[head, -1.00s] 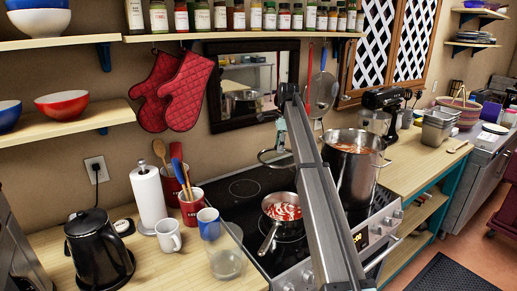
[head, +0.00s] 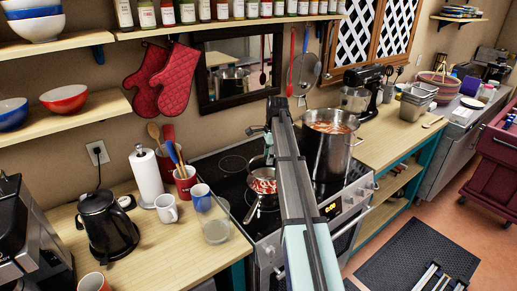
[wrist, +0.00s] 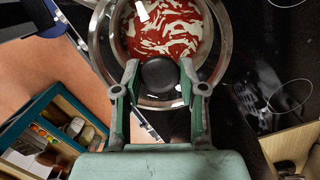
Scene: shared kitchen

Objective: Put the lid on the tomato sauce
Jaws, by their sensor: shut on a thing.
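My gripper (wrist: 158,82) is shut on the black knob (wrist: 160,75) of a clear glass lid (wrist: 97,35). Through and past the lid, the wrist view shows red sauce with white swirls (wrist: 165,30) in a saucepan. In the head view the small saucepan (head: 263,186) sits on the stove, its handle towards the front. The lid is held over the pan and looks off-centre to it in the wrist view. I cannot tell whether lid and rim touch. My arm hides part of the pan and most of the gripper in the head view.
A tall stockpot (head: 328,155) with reddish contents stands on the stove right of my arm. Left of the stove, the counter (head: 165,250) holds a kettle (head: 107,225), paper towels (head: 147,178), mugs and a clear glass (head: 216,230). A shelf of jars runs above.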

